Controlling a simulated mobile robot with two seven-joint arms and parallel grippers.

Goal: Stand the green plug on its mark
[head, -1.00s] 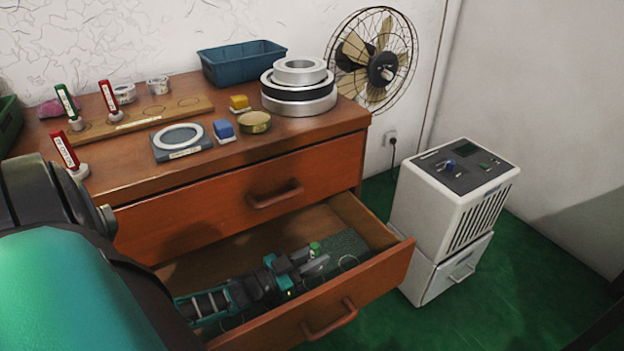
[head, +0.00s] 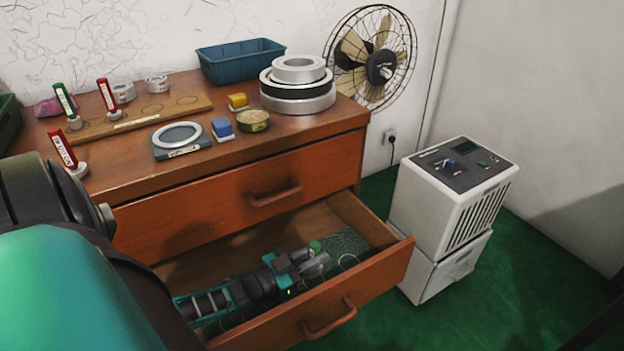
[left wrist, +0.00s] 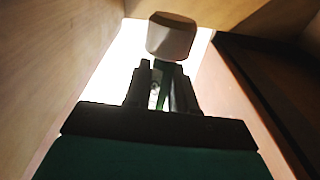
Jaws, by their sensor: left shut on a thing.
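My left gripper (head: 308,262) is low inside the open lower drawer (head: 390,266), shut on the green plug (head: 315,246). The plug's green top shows just above the fingers in the head view. In the left wrist view, a green part (left wrist: 166,74) sits between the fingers (left wrist: 162,88), with a pale rounded end (left wrist: 171,36) beyond them. A patterned dark green mat (head: 343,240) lies in the drawer, with a pale ring outline (head: 347,260) right of the gripper. Whether the plug touches the mat is hidden. My right gripper is not in view.
The drawer's front wall with its handle (head: 330,318) and its side walls surround my left gripper. The dresser top holds a wooden rack (head: 140,118), stacked bearing rings (head: 298,90) and a blue bin (head: 240,62). A white cabinet (head: 448,220) stands to the right.

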